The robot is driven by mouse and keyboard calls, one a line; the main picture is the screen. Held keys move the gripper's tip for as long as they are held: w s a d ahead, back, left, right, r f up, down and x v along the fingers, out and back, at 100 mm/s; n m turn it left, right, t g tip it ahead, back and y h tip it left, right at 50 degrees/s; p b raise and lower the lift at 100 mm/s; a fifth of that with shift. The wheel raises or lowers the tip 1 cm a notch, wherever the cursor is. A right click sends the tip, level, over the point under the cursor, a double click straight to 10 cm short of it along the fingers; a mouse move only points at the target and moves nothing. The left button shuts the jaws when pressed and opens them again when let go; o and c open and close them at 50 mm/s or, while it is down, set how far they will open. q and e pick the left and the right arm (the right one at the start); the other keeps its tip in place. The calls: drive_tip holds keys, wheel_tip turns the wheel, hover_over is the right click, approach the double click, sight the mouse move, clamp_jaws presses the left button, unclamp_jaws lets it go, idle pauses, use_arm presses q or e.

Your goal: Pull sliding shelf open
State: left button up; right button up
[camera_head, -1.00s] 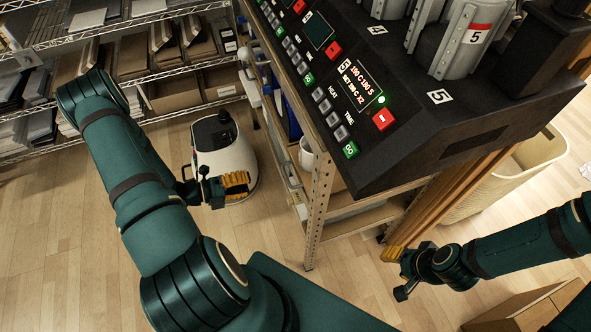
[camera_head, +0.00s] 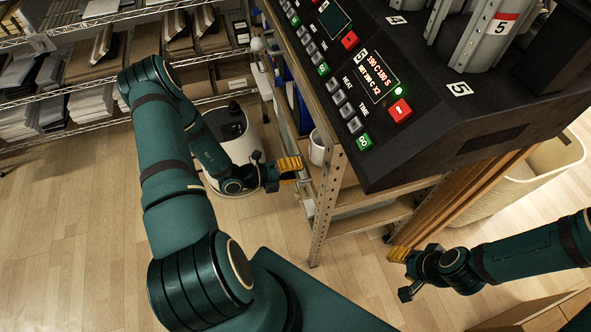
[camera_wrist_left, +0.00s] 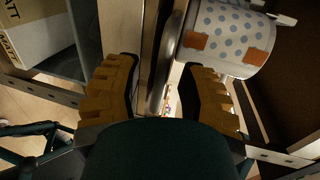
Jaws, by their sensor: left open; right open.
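The sliding shelf's pale front edge (camera_head: 308,205) shows on the left side of the rack, below the press. In the left wrist view a rounded grey bar, seemingly its handle (camera_wrist_left: 168,62), runs between my finger pads. My left gripper (camera_head: 291,170) is open at this side of the rack; its fingers (camera_wrist_left: 165,85) lie on either side of the bar, and I cannot tell whether they touch it. My right gripper (camera_head: 398,254) is open and empty, low at the right, away from the shelf.
The black press (camera_head: 430,100) sits on top. A bin (camera_head: 530,175) is at right.

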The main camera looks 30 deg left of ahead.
use_arm(q)
clamp_jaws()
drive_tip(key=shift+s+a, duration=0.1)
drive_tip(key=f+v, duration=0.2)
drive_tip(key=v, duration=0.9)
drive_tip(key=a+f+v, duration=0.1)
drive_tip(key=f+v, duration=0.1)
drive_tip(key=v, duration=0.9)
drive_tip(key=shift+s+f, duration=0.25)
drive_tip(key=shift+s, duration=0.15)
unclamp_jaws()
